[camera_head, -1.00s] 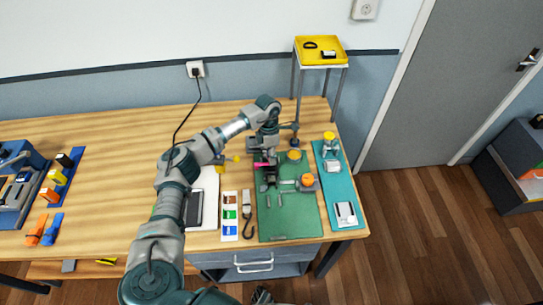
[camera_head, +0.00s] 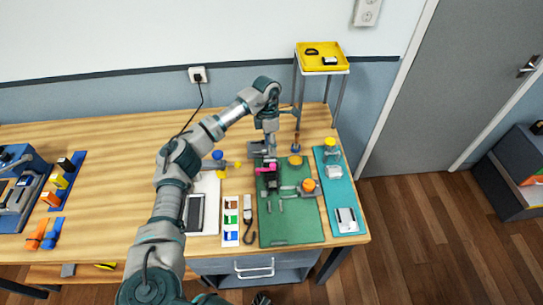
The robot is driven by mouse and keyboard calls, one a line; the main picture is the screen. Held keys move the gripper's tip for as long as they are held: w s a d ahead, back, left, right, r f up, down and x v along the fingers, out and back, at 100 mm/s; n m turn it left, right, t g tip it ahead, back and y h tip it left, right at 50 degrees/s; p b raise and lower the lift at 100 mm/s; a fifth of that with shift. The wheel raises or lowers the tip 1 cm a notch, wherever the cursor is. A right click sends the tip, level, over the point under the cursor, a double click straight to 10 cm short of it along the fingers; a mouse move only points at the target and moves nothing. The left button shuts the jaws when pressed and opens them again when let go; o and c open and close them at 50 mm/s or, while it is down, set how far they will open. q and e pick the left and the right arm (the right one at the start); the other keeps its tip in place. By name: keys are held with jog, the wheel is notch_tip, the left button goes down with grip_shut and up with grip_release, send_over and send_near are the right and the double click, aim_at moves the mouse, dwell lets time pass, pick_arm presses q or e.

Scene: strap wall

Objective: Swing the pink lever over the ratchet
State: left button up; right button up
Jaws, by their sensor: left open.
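The pink lever (camera_head: 265,169) shows as a small bright pink piece on the dark ratchet (camera_head: 271,181), near the back left of the green mat (camera_head: 290,224). My left gripper (camera_head: 269,147) hangs down from its arm just behind the lever, pointing at the table. It is open and appears empty. The fingertips are small and dark, and I cannot tell whether they touch the lever. My right gripper does not show clearly anywhere.
A teal mat (camera_head: 345,196) lies further right. A hook strap (camera_head: 248,212) and a colour card (camera_head: 230,224) lie left. The yellow-topped stand (camera_head: 322,57) is behind.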

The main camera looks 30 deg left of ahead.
pick_arm(q)
jog(key=shift+w+a+r, duration=0.15)
jog(key=shift+r, duration=0.8)
jog(key=shift+w+a+r, duration=0.15)
jog(key=shift+r, duration=0.8)
jog(key=shift+r, duration=0.1)
